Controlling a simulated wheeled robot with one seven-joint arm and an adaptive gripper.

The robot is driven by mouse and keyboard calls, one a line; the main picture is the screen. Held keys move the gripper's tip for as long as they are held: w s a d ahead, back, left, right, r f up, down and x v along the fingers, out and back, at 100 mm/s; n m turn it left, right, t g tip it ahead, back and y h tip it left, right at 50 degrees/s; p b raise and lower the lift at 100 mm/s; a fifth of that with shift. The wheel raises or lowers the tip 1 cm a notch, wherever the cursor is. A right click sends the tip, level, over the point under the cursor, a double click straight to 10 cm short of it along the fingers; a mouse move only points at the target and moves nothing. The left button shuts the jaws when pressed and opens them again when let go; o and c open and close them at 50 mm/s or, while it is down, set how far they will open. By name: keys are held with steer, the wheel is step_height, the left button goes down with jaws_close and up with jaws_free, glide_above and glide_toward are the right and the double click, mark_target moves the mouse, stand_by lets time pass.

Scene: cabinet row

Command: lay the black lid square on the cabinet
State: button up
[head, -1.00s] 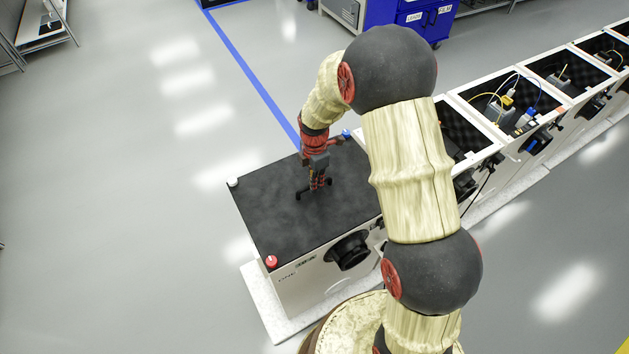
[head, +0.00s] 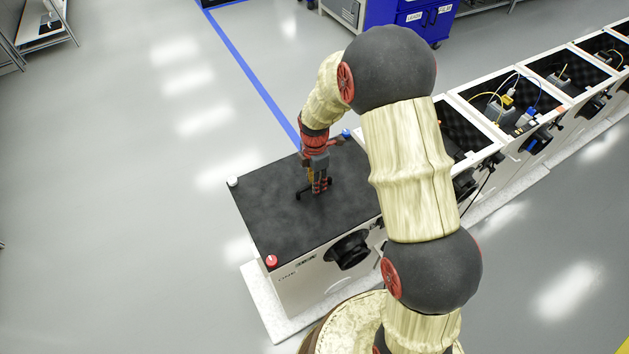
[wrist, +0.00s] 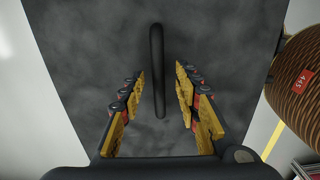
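The black lid (head: 285,215) lies flat on top of the white cabinet (head: 310,283) at the near end of the row. Its visible edges run about parallel to the cabinet's edges; my arm hides its right part. A black bar handle (wrist: 157,60) stands at the lid's middle. My gripper (head: 319,190) is over the handle, pointing down. In the wrist view my gripper (wrist: 159,75) is open, with a gap on each side of the handle between its yellow-padded fingers.
White (head: 232,182), red (head: 271,261) and blue (head: 346,134) knobs stand at the lid's corners. Open cabinets with cables (head: 510,97) continue to the right. A blue cart (head: 410,20) stands behind.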

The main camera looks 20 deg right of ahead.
step_height(320, 180, up, 12)
stand_by(0.5)
steer(key=shift+w, duration=0.1)
steer(key=s+r+m+t, duration=0.2)
steer(key=s+r+m, duration=0.8)
steer(key=s, duration=0.3)
steer(key=s+r+m+t, duration=0.3)
steer(key=s+r+m, duration=0.7)
steer(key=s, duration=0.3)
steer(key=shift+s+r+t, duration=0.3)
